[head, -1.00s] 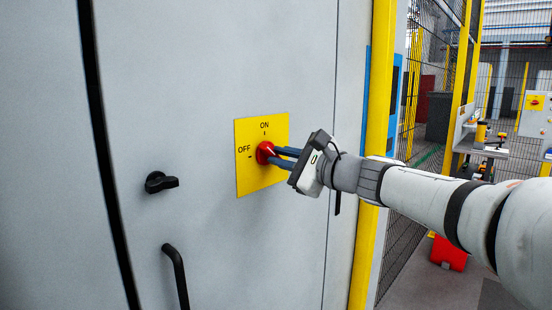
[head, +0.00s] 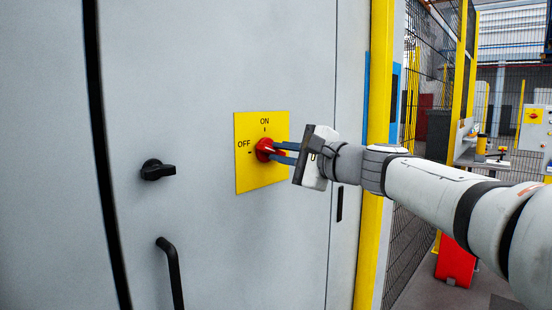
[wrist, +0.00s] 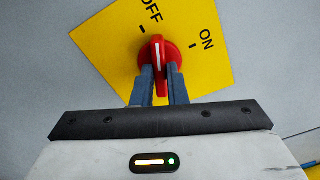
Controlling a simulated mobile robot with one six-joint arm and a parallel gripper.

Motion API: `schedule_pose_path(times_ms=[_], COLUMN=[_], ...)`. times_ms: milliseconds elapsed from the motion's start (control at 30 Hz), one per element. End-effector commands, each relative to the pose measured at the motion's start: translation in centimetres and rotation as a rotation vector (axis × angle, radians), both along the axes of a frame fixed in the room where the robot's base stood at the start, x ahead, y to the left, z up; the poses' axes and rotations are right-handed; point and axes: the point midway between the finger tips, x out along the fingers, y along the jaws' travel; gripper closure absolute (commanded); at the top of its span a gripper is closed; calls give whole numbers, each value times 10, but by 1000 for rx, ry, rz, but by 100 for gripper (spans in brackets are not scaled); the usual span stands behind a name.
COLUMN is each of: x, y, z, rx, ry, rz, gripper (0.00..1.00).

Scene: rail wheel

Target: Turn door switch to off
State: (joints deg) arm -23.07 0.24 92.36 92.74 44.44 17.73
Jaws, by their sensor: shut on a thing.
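The door switch is a red rotary knob (head: 265,149) on a yellow plate (head: 262,178), fixed to a grey door. The plate reads ON at the top and OFF at the left, each with a tick mark. My gripper (head: 272,152) is shut on the knob, its two blue-grey fingers reaching in from the right. In the wrist view the fingers (wrist: 160,85) lie on both sides of the knob's grip (wrist: 159,52). The white line on the knob points between the OFF and ON ticks, closer to OFF.
A black latch knob (head: 158,170) and a black door handle (head: 170,272) stick out left of and below the plate. A yellow post (head: 372,240) stands to the right, with a mesh fence behind it.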

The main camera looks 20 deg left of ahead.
Motion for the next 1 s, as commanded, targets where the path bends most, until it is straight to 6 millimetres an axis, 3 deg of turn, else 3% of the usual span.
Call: schedule_pose_path(times_ms=[400, 1000], x=[-1, -1], y=[1, 1], z=[-5, -7], rx=[-14, -106], ry=[-14, -239], rz=[6, 6], gripper=[100, 100])
